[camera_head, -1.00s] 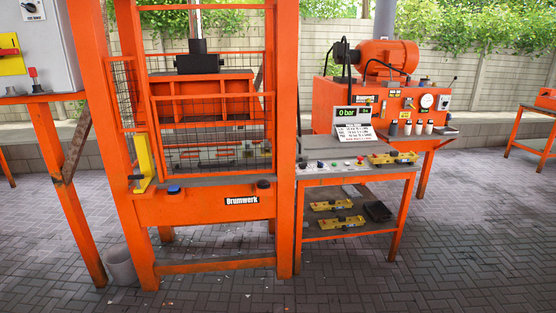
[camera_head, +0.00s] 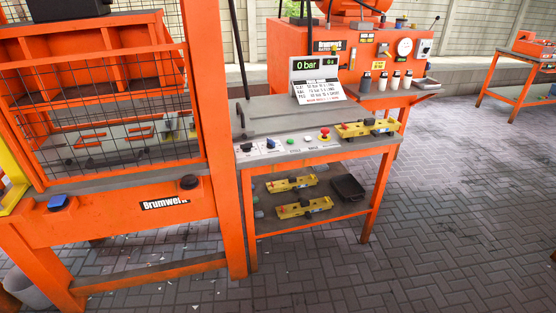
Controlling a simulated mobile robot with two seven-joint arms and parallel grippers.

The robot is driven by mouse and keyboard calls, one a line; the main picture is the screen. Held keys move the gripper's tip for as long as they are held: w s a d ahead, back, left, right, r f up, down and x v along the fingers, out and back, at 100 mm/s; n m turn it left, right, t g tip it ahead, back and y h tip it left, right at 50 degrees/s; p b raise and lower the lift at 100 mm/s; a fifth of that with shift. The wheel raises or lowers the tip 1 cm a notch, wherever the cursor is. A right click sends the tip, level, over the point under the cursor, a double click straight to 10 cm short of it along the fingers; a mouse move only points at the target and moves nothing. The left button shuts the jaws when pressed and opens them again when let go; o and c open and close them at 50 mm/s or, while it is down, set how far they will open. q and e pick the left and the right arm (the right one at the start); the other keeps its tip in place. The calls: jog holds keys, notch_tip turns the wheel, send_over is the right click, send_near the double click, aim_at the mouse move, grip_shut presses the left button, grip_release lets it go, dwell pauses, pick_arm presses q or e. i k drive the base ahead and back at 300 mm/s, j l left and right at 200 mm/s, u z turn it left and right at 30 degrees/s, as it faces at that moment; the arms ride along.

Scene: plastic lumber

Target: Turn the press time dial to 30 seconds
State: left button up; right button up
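The control console (camera_head: 275,122) is a grey-topped orange table right of the press. Its sloped front panel carries a black dial (camera_head: 246,147) at the left and a second dial, blue and black (camera_head: 270,143), beside it. A green button (camera_head: 291,141), a white button (camera_head: 308,138) and a red mushroom button (camera_head: 324,134) follow to the right. The dial labels are too small to read, so I cannot tell which is the press time dial or its setting. A display (camera_head: 307,64) above reads "0 bar" and a second small value. Neither gripper is in view.
The orange press (camera_head: 228,200) with a mesh guard stands at the left. Yellow moulds lie on the console's right end (camera_head: 366,128) and lower shelf (camera_head: 304,207). An orange hydraulic unit (camera_head: 385,50) stands behind. The paved floor (camera_head: 440,210) at front right is clear.

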aim_at(270, 144)
jog(key=i+l+u, duration=0.2)
jog(key=i+l, duration=0.6)
